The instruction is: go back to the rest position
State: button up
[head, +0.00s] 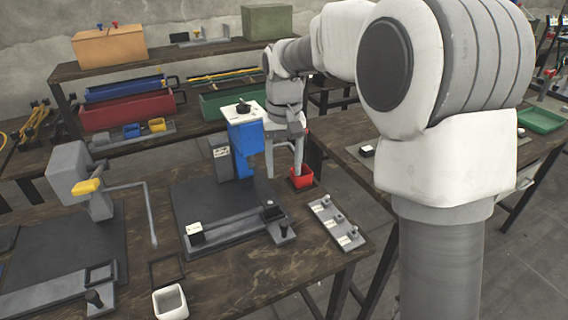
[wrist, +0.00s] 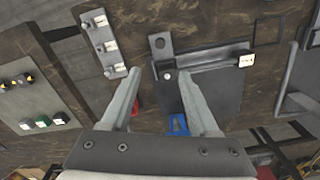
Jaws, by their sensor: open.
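My gripper (head: 284,172) is open, with nothing between its fingers. In the head view it points down behind and to the right of the blue rivet press (head: 240,155), near a small red cup (head: 301,178). One finger overlaps the cup in the picture; I cannot tell whether they touch. In the wrist view my gripper (wrist: 160,74) shows both fingers spread above the bench. The press's blue part (wrist: 178,125) and a bit of the red cup (wrist: 134,108) show between or beside the fingers. The press's dark base plate (head: 205,205) lies flat on the bench.
A grey press with a yellow handle (head: 88,186) and a bent lever stands at left. A strip with several small parts (head: 336,222) lies by the right bench edge. A white cup (head: 170,302) stands in front. Shelves with bins are behind; a second table (head: 352,140) is at right.

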jog(key=s+d+r+t+p, duration=0.3)
jog(key=s+d+r, duration=0.3)
jog(key=s+r, duration=0.5)
jog(key=s+d+m+t+p, duration=0.1)
jog(key=s+d, duration=0.3)
jog(key=s, duration=1)
jog(key=shift+d+f+t+p, duration=0.15)
jog(key=shift+f+t+p, duration=0.2)
jog(key=shift+t, duration=0.45)
dwell(0.4)
